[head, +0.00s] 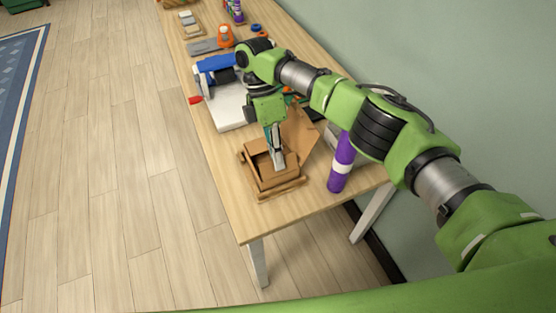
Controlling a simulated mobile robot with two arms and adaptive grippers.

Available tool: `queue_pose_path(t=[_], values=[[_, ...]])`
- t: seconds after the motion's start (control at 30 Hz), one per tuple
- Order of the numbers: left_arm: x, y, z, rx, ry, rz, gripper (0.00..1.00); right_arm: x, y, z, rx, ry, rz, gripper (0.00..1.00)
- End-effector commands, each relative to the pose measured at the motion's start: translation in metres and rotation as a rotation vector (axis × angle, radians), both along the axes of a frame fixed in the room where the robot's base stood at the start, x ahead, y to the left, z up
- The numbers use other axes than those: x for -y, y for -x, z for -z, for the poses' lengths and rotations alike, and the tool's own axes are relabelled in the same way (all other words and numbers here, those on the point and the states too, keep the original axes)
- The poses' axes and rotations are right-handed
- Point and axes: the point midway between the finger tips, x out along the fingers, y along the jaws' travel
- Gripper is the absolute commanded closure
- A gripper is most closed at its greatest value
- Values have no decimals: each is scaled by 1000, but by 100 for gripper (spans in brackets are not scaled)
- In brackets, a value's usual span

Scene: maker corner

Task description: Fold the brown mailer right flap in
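The brown mailer (283,187) is an open cardboard box near the front end of the table in the head view. Its large lid panel (304,140) stands out behind and to the right of the box. A narrow flap shows on the left side and another along the front edge. My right gripper (278,163) points down at the box opening, with its fingertips over or just inside it. The fingers look close together, seen nearly edge-on, and hide part of the opening and its right side. Contact with a flap cannot be made out. My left gripper is out of view.
A white slab (229,108), a blue object (215,63), a red piece (195,100) and an orange item (226,37) lie farther back. Bare wooden table (225,150) shows left of the box.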

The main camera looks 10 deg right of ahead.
Motion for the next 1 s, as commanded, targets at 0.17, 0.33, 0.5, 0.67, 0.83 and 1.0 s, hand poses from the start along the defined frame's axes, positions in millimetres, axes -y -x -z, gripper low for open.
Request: queue_pose_path(t=[0.17,0.33,0.5,0.67,0.83,1.0], values=[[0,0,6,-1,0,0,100,-1,-2,2,-35,13,1,100],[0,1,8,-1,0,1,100,-1,-3,2,-56,19,0,100],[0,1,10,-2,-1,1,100,-1,-3,2,-67,22,1,100],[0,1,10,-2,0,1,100,-1,-3,1,-70,24,-1,100],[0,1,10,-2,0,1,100,-1,-3,1,-70,24,-1,100],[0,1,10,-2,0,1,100,-1,-3,1,-70,24,-1,89]])
